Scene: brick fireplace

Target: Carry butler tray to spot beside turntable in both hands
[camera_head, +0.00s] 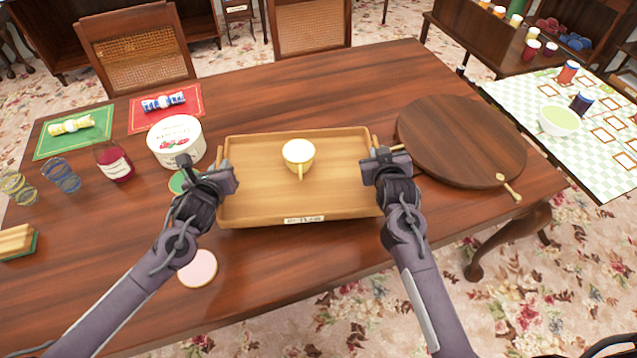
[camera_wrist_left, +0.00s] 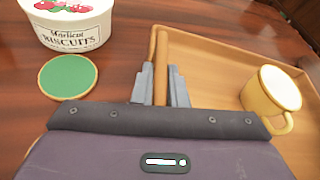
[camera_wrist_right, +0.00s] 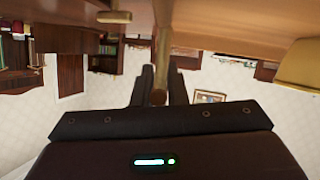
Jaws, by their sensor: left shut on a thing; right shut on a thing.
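The wooden butler tray (camera_head: 255,193) is over the middle of the table, with a yellow mug (camera_head: 298,155) standing in it. My left gripper (camera_head: 222,172) is shut on the tray's left handle, a bar that shows between the fingers in the left wrist view (camera_wrist_left: 162,70). My right gripper (camera_head: 378,162) is shut on the right handle, seen between the fingers in the right wrist view (camera_wrist_right: 160,75). The tray looks about level; I cannot tell whether it touches the table. The round wooden turntable (camera_head: 460,140) lies just right of the tray and my right gripper.
A biscuit tin (camera_head: 176,142), a green coaster (camera_wrist_left: 69,77) and a dark red jar (camera_head: 114,163) are left of the tray. A pink coaster (camera_head: 197,267) lies in front, near my left arm. Bare tabletop (camera_head: 300,260) lies in front of the tray. Chairs stand behind the table.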

